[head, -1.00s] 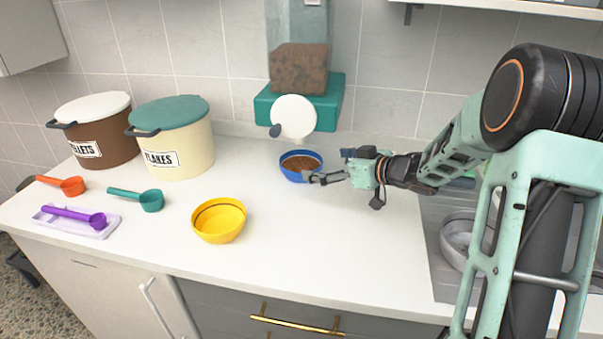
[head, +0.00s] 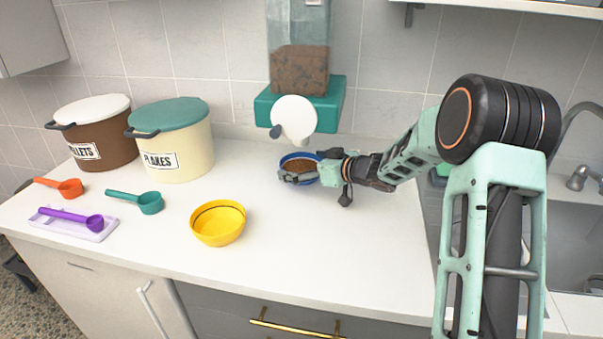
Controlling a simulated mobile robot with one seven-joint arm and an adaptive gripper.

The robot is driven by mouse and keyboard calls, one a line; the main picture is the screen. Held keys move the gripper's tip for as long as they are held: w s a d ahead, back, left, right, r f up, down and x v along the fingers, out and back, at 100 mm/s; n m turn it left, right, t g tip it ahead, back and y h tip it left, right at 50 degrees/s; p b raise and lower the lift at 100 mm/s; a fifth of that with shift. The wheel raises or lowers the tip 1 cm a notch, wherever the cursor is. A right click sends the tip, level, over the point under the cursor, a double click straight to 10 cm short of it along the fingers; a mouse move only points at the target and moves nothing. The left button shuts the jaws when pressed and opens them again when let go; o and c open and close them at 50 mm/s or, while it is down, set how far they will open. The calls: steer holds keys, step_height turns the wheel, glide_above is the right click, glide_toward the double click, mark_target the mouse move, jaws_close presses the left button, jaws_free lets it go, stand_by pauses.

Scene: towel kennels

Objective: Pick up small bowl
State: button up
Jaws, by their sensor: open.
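A small blue bowl (head: 291,157) with brown kibble in it stands on the white counter below the dispenser. My gripper (head: 290,178) reaches in from the right, and its open fingers overlap the bowl's front and right side. I cannot tell whether the fingers touch the bowl or which side of its rim each one is on. Part of the bowl is hidden behind the gripper. A yellow bowl (head: 218,224) stands nearer the front of the counter, apart from the gripper, and looks empty apart from a dark line around its inside.
A teal dispenser (head: 262,108) with a white disc stands right behind the blue bowl. Tubs marked pellets (head: 110,148) and flakes (head: 190,150) stand at left. Orange (head: 70,188), teal (head: 150,203) and purple (head: 94,223) scoops lie before them. The sink (head: 582,235) is at right. The counter's middle is clear.

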steer(key=c, duration=1)
steer(key=shift+c, duration=0.2)
steer(key=shift+r, duration=0.15)
